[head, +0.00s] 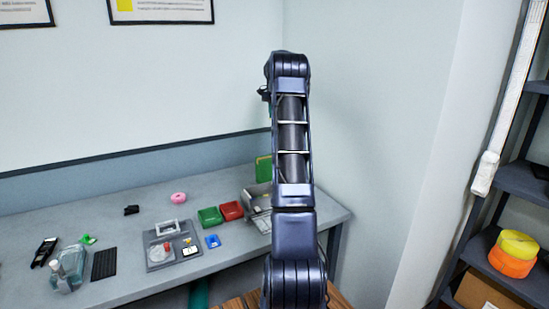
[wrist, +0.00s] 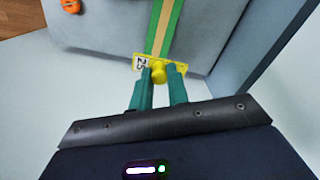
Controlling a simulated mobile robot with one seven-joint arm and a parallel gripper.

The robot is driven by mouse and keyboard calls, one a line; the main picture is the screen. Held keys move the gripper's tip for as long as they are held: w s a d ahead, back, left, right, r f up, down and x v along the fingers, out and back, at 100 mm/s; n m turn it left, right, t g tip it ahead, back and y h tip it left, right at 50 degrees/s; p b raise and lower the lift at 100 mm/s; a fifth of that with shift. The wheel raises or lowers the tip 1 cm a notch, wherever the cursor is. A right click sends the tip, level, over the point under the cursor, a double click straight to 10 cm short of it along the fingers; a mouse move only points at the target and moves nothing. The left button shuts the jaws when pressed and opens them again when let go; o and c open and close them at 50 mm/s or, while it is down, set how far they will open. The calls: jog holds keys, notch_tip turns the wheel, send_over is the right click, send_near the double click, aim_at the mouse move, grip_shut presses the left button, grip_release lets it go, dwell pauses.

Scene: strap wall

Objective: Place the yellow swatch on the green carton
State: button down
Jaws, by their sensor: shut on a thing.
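The yellow swatch (wrist: 178,68) is a flat yellow piece with a black "25" on a white patch and a round knob. My gripper (wrist: 159,77) is shut on its knob with teal fingers in the wrist view. A green band with a tan stripe (wrist: 165,28), probably the green carton, lies just beyond the swatch; I cannot tell whether they touch. In the head view, a green upright thing (head: 264,168), likely the carton, stands at the table's right end, partly hidden by my arm. My gripper is mostly hidden behind my arm there.
The grey table (head: 110,216) carries a metal bin (head: 258,197), a green tray (head: 210,216), a red tray (head: 231,210), a pink ring (head: 178,198) and a grey organiser (head: 157,264). Shelves with yellow and orange round things (head: 515,252) stand right. The wall is close behind the table.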

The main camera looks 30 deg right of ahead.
jog(key=shift+d, duration=0.35)
notch_tip(320, 180, down, 20)
jog(key=shift+w+r, duration=0.1)
dwell(0.4)
jog(key=c, duration=1.4)
grip_release()
jog(key=shift+o, duration=0.2)
